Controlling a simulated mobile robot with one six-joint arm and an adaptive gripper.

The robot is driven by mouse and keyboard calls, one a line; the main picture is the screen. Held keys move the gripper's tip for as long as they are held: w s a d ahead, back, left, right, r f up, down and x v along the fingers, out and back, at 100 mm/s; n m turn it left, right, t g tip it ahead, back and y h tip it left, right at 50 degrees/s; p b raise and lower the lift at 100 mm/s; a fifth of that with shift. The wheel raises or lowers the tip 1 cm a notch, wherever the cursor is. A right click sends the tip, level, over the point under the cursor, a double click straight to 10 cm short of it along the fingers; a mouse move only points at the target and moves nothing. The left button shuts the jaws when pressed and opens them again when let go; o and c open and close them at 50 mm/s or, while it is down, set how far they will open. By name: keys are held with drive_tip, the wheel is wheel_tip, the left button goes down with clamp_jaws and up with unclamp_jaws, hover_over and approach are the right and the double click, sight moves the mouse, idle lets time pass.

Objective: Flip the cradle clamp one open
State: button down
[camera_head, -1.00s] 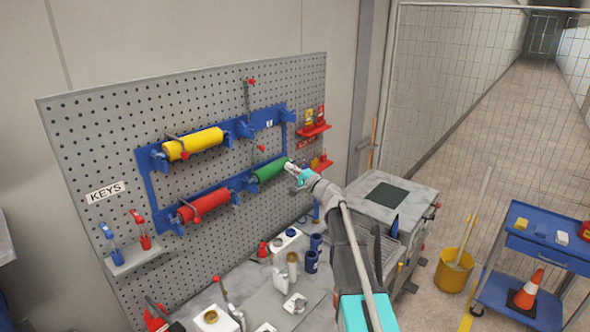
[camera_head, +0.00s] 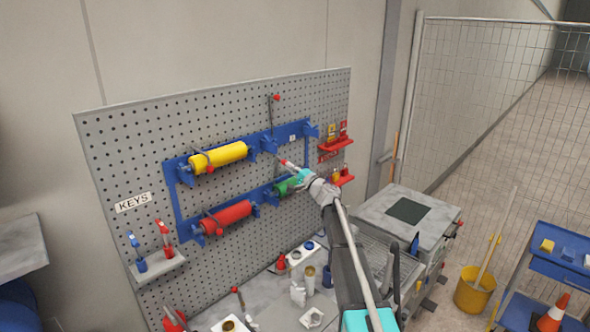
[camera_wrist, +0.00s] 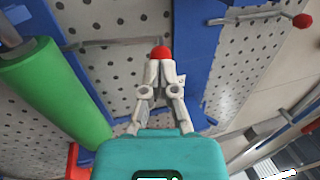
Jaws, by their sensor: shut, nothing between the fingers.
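My gripper (camera_head: 290,167) is shut with nothing between its fingers, above the green roller (camera_head: 289,185). In the wrist view my gripper (camera_wrist: 161,70) has its fingertips close together, right at a red ball knob (camera_wrist: 161,52). The knob shows just past the tips; I cannot tell whether they touch. A grey clamp rod (camera_wrist: 95,43) runs toward that knob from the left. The green roller (camera_wrist: 50,95) lies at the left there. Another clamp rod with a red knob (camera_wrist: 303,20) shows at the top right. No label shows which clamp is number one.
The blue rack (camera_head: 177,210) on the pegboard (camera_head: 110,150) also holds a yellow roller (camera_head: 218,157) and a red roller (camera_head: 227,214). Red shelves (camera_head: 336,145) are at the right. A cluttered bench (camera_head: 265,300) lies below, and a machine (camera_head: 375,212) stands to the right.

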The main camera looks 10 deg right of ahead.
sight(286, 161)
drive_tip(key=shift+r, duration=0.1)
drive_tip(key=w+r+p, duration=0.1)
drive_tip(key=w+a+r+p, duration=0.1)
drive_tip(key=shift+a+r+p, duration=0.15)
drive_tip(key=shift+r+p, duration=0.05)
drive_tip(key=shift+p, duration=0.1)
drive_tip(key=shift+w+a+r, duration=0.25)
drive_tip(key=shift+w+a, duration=0.05)
drive_tip(key=shift+w, duration=0.1)
drive_tip(key=shift+s, duration=0.15)
drive_tip(key=shift+s+d, duration=0.3)
drive_tip(key=shift+s, duration=0.05)
drive_tip(key=s+d+r+p, duration=0.1)
drive_tip(key=s+d, duration=0.6)
drive_tip(key=s, duration=0.3)
drive_tip(key=shift+s+d+r+p, duration=0.15)
drive_tip(key=shift+s+d+p, duration=0.1)
drive_tip(key=shift+d+p, duration=0.1)
